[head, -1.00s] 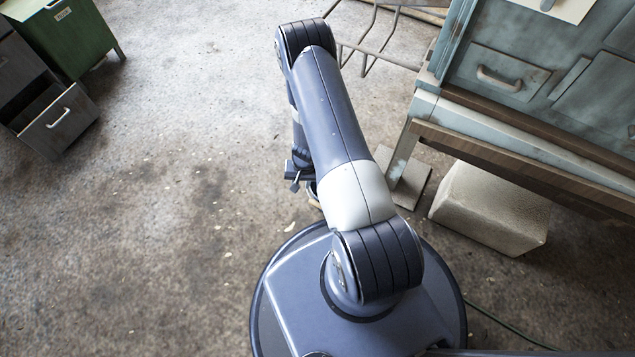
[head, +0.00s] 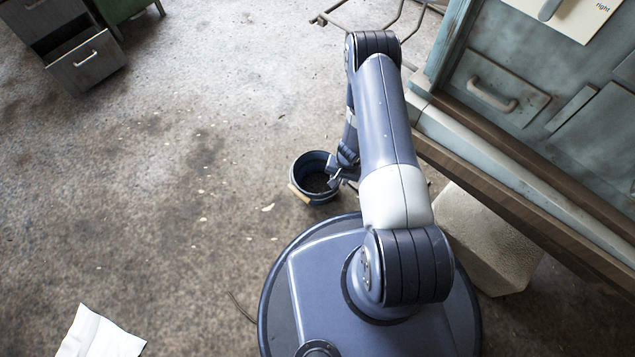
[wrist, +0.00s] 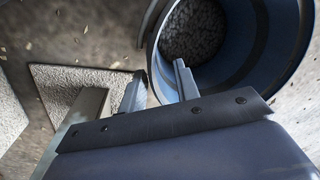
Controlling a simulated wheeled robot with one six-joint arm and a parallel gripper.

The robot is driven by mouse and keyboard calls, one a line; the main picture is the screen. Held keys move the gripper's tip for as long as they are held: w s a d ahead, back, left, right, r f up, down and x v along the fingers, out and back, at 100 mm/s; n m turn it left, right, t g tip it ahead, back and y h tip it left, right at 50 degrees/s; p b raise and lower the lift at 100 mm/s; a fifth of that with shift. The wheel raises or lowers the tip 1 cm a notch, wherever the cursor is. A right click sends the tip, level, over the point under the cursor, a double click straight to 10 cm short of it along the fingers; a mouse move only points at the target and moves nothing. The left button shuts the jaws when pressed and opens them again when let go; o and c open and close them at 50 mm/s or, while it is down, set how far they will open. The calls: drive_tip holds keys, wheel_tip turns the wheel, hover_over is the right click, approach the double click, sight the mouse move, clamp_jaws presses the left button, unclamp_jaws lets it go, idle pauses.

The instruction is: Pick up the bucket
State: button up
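The bucket (head: 305,163) is dark blue and stands upright on the floor just beyond my base, with dark granular stuff inside. A light wooden-looking grip shows at its left side. My gripper (head: 339,174) is at the bucket's right rim in the head view. In the wrist view the bucket (wrist: 278,42) fills the upper right. My gripper (wrist: 158,84) has its two fingers apart there, one over the bucket's inside and the other outside, with the rim seemingly between them. I cannot tell whether either finger touches the wall.
A teal cabinet (head: 492,95) on a wooden-edged stand is close on the right, with a pale block (head: 490,240) under it. A metal rack (head: 365,22) is at the top. A grey drawer unit (head: 88,62) is at upper left. White paper (head: 98,335) lies at lower left. Left floor is mostly clear.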

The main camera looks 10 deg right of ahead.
drive_tip(key=f+b, duration=0.1)
drive_tip(key=f, duration=0.3)
drive_tip(key=shift+a, duration=0.2)
drive_tip(key=shift+c, duration=0.2)
drive_tip(key=shift+r, duration=0.1)
clamp_jaws()
idle(0.8)
